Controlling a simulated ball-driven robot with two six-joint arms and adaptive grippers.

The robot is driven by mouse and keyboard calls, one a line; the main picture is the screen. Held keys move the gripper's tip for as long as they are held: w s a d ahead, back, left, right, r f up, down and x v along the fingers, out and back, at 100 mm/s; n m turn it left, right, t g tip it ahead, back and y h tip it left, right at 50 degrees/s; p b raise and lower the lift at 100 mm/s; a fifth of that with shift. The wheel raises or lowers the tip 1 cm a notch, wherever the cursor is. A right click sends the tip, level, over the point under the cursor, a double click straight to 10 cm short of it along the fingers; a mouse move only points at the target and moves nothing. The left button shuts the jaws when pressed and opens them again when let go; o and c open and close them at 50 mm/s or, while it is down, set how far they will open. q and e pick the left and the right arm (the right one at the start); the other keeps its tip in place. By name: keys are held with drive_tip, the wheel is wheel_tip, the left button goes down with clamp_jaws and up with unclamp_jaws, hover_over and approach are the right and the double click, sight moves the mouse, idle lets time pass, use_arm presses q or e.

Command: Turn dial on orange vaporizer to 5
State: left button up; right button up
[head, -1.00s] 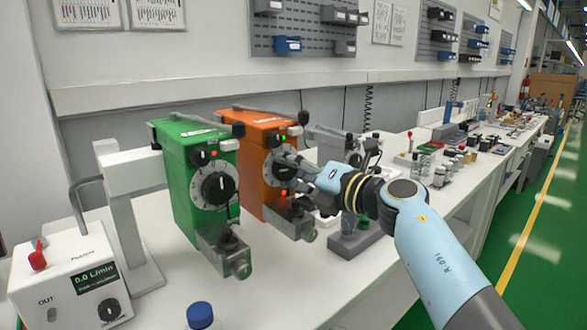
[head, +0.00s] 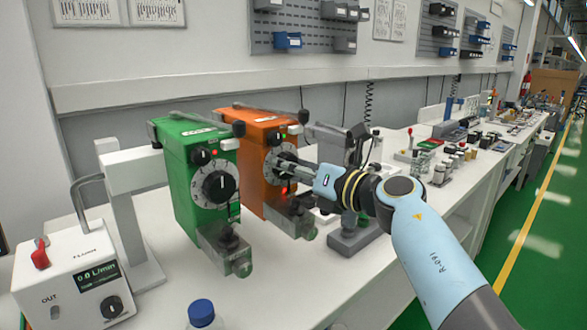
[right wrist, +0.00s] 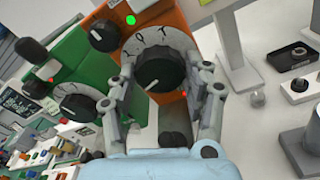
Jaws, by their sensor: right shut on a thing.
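The orange vaporizer (head: 252,170) stands on the white bench, right of a green one. Its front has a white dial face with a black knob, the dial (head: 279,154), partly hidden by my gripper. In the right wrist view the dial (right wrist: 160,70) sits between the two grey fingers of my right gripper (right wrist: 163,80), which is shut on it. In the head view my right gripper (head: 290,165) reaches the dial from the right. The marks on the dial face are too small and tilted to read surely. My left gripper is not in view.
The green vaporizer (head: 185,190) with its own dial (head: 219,187) stands close on the left. A white flow box (head: 70,285) and a blue-capped bottle (head: 201,312) are nearer. A grey stand (head: 355,240) is just behind my right gripper.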

drive_tip(key=shift+f, duration=0.1)
drive_tip(key=o, duration=0.9)
drive_tip(key=v, duration=1.2)
